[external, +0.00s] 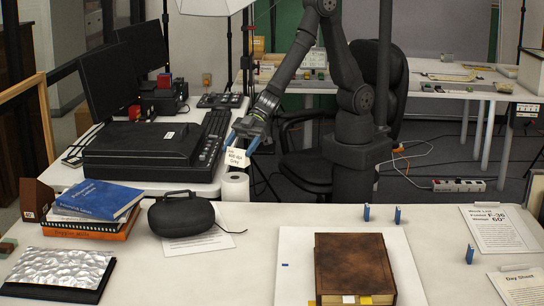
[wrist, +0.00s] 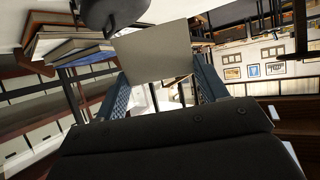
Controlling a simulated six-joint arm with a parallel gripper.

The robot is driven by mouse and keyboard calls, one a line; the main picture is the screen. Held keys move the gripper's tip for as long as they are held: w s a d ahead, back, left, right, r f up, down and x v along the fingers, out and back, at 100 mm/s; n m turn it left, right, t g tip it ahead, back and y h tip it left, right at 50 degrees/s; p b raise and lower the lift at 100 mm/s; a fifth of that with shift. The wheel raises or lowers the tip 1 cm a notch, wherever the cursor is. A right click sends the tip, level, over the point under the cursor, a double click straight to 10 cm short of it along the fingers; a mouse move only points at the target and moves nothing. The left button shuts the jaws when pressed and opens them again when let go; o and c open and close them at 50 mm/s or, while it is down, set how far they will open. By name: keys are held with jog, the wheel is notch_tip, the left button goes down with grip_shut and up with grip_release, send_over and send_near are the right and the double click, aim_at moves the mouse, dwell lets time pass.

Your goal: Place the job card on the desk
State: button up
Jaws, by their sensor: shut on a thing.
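The job card (external: 237,158) is a small pale card with dark writing, held up in the air near the paper roll. In the wrist view the card (wrist: 156,50) shows as a plain grey-beige sheet between the blue fingers. My gripper (external: 244,138) is shut on the card; its fingers also show in the wrist view (wrist: 162,80). The front desk (external: 257,270) is a pale surface across the bottom of the external view. The card is beyond the desk's back edge and appears above its level.
A paper roll (external: 235,188) stands near the card. A black case (external: 186,214) and stacked books (external: 95,203) are on the left, with a silver-topped item (external: 62,268) in front. A brown book (external: 354,266) lies on a white board. Small blue pieces (external: 397,215) stand on the right.

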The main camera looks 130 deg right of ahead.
jog(key=shift+s+d+r, duration=0.1)
jog(key=shift+s+d, duration=0.3)
jog(key=shift+s, duration=0.35)
jog(key=shift+w+a, duration=0.1)
jog(key=shift+w+a, duration=0.25)
jog(key=shift+w, duration=0.05)
jog(key=w+a+f+n+g+y, duration=0.1)
jog(key=w+a+f, duration=0.3)
jog(key=a, duration=0.3)
jog(key=w+a+f+n+g+y, duration=0.1)
jog(key=w+a+f+n+y, duration=0.1)
jog(key=w+a+f, duration=0.2)
jog(key=w+a+f+n+g+y, duration=0.1)
jog(key=w+a+f, duration=0.3)
jog(key=a, duration=0.6)
jog(key=shift+f+n+y, duration=0.3)
jog(key=shift+f+n, duration=0.3)
jog(key=shift+f, duration=2.05)
jog(key=shift+f, duration=0.1)
